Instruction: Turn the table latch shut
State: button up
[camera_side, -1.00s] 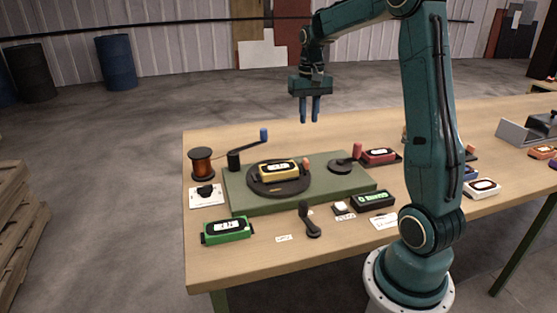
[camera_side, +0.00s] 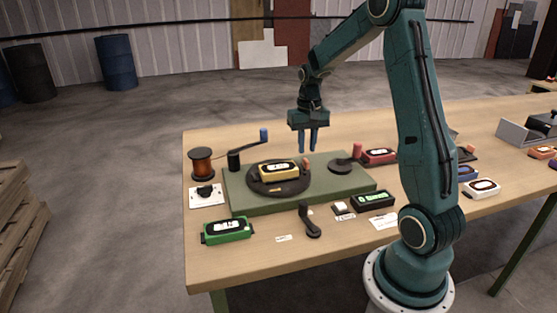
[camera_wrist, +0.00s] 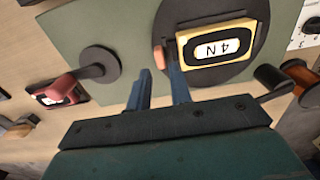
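A lever with a red upright handle (camera_side: 357,151) on a dark round base (camera_side: 340,167) sits at the right of the green plate (camera_side: 238,198); I take it as the latch, but no label confirms this. In the wrist view the lever's dark base (camera_wrist: 100,60) is at left, its arm pointing to lower left. A dark turntable (camera_side: 296,187) carries a yellow device (camera_side: 279,170), with a small orange peg (camera_side: 306,162) at its edge. My gripper (camera_side: 308,148) is open and empty above the plate, fingers pointing down; in the wrist view it (camera_wrist: 160,75) is near the peg.
A blue-handled crank (camera_side: 264,135) and a copper spool (camera_side: 202,164) stand at the left. A red device (camera_side: 380,156) lies close beside the red handle. Green (camera_side: 228,230) and black (camera_side: 373,200) devices and a dark lever (camera_side: 309,222) are at the front.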

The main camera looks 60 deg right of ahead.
aim_at(306, 160)
jog(key=shift+f, duration=2.2)
grip_shut()
